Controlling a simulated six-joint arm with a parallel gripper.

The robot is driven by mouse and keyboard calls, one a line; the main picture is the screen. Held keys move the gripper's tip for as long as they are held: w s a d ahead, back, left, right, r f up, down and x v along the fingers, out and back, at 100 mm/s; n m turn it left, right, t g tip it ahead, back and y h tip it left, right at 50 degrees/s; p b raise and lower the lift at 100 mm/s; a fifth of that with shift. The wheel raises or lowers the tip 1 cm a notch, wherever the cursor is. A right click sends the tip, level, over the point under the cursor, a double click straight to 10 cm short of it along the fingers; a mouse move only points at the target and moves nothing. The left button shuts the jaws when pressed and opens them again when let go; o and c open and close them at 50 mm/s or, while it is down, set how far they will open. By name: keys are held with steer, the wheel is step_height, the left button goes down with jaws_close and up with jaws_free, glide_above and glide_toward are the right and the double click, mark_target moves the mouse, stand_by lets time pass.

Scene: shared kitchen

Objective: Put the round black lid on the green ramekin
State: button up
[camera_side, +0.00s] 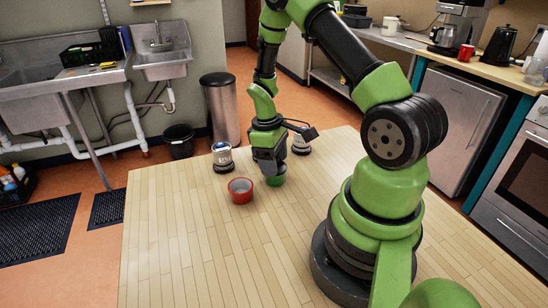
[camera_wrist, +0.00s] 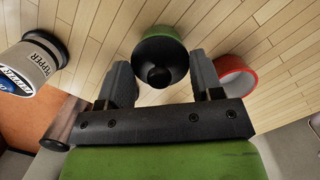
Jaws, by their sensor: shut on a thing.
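The green ramekin (camera_wrist: 152,33) shows at the top of the wrist view, mostly covered by the round black lid (camera_wrist: 165,55) with its dark knob. In the side view the ramekin (camera_side: 277,181) stands on the wooden table, directly below my gripper (camera_side: 270,172). My gripper (camera_wrist: 160,82) has a finger on each side of the lid in the wrist view and is shut on it. The lid lies over the ramekin's mouth; I cannot tell whether it touches the rim all round. In the side view the lid is hidden by the gripper.
A red ramekin (camera_side: 240,191) stands close to the left of the green one; it also shows in the wrist view (camera_wrist: 237,77). A pepper tin (camera_side: 222,158) stands behind it, and another tin (camera_side: 301,145) stands to the right. The front of the table (camera_side: 190,250) is clear.

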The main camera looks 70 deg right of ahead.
steer(key=shift+f, duration=0.2)
steer(key=o, duration=0.6)
steer(key=shift+w+r, duration=0.3)
steer(key=shift+r, duration=1.5)
steer(key=shift+w+r, duration=0.25)
steer(key=shift+r, duration=1.55)
steer(key=shift+w+r, duration=0.3)
steer(key=shift+r, duration=1.5)
steer(key=shift+a, duration=0.1)
steer(key=s+a+r+m+t, duration=0.2)
steer(key=a+r+t, duration=0.3)
steer(key=a+r, duration=0.65)
steer(key=s+a+r+m+t, duration=0.1)
steer(key=s+a, duration=0.1)
steer(key=s, duration=0.1)
steer(key=s+a+r+t+y, duration=0.1)
steer(key=s+a+r, duration=0.1)
steer(key=s+a+r+m+t+y, duration=0.1)
steer(key=s+a+r, duration=0.1)
steer(key=s, duration=0.1)
steer(key=shift+s+a+r+m+t, duration=0.2)
steer(key=shift+s+m+t, duration=0.1)
steer(key=shift+s+t, duration=0.1)
